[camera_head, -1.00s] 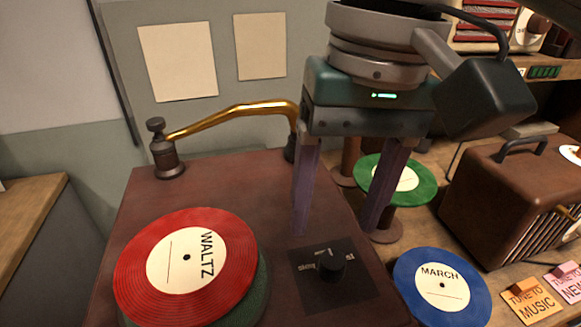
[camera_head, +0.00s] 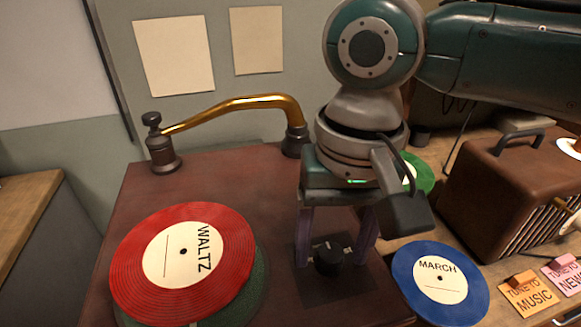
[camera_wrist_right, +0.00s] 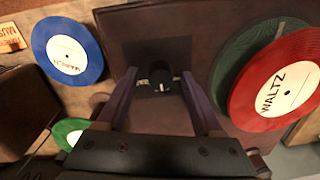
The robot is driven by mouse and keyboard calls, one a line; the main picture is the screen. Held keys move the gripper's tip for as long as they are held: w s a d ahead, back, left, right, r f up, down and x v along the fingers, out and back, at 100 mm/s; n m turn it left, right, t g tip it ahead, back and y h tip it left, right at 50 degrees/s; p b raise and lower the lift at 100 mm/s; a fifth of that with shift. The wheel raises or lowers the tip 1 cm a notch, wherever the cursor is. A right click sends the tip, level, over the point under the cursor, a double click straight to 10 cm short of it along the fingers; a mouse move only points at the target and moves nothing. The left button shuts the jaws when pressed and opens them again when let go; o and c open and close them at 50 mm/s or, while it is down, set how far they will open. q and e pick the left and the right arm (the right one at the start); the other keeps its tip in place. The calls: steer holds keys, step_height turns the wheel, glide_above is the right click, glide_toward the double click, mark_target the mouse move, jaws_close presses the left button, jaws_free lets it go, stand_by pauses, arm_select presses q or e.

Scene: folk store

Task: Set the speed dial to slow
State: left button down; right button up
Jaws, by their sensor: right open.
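The speed dial is a small black knob (camera_head: 327,257) on a dark square plate (camera_head: 345,287) at the right front of the brown record player (camera_head: 160,190). Its white pointer mark faces the back of the player; the lettering around it is mostly hidden or too small to read. My right gripper (camera_head: 335,258) is open, pointing down, with one finger on each side of the knob. In the right wrist view the knob (camera_wrist_right: 161,84) shows between the two fingers, with gaps beside it. My left gripper is not in view.
A red WALTZ record (camera_head: 215,285) lies on the turntable, left of the dial. The brass tone arm (camera_head: 235,103) is behind. A blue MARCH record (camera_head: 415,290), a partly hidden green record (camera_head: 425,172) and a brown radio (camera_head: 495,195) are on the right.

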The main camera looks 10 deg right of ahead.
jaws_close()
stand_by(0.5)
